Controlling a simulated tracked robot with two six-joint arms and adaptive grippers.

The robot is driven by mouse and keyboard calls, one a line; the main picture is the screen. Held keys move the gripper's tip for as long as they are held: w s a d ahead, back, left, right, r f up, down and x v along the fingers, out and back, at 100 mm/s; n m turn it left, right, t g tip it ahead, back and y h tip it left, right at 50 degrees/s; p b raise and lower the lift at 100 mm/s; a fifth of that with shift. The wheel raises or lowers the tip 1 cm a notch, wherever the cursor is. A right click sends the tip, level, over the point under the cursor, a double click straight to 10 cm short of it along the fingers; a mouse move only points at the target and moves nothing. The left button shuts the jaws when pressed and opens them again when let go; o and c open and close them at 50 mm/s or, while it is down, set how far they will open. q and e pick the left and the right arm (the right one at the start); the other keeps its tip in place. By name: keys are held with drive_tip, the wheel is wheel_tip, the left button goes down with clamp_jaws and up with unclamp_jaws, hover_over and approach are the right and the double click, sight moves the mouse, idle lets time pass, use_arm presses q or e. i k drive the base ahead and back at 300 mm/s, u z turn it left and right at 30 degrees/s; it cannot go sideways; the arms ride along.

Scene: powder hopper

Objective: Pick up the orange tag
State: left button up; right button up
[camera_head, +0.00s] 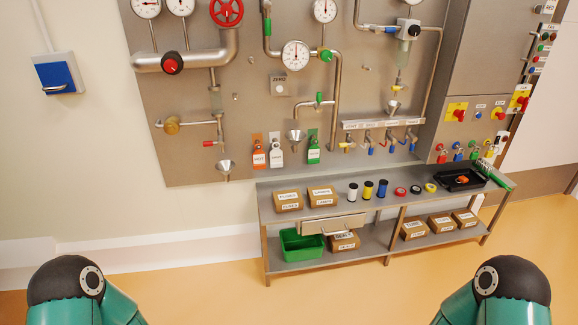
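An orange tag (259,157) with a white label hangs on the steel wall panel, left of a white tag (277,155) and a green tag (314,156). The tag row is above the left part of the steel bench. Nothing covers the orange tag from this view. Neither gripper is in view; only rounded teal and black parts of my two arms show at the bottom left and bottom right, well away from the tags.
A funnel (296,137) is between the white and green tags. Floor in front is clear.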

sight(259, 157)
drive_tip(key=u, duration=0.15)
drive_tip(key=i, duration=0.85)
drive_tip(key=z, duration=0.25)
drive_tip(key=k, duration=0.75)
drive_tip(key=u, duration=0.25)
drive_tip(key=i, duration=0.8)
drive_tip(key=z, duration=0.1)
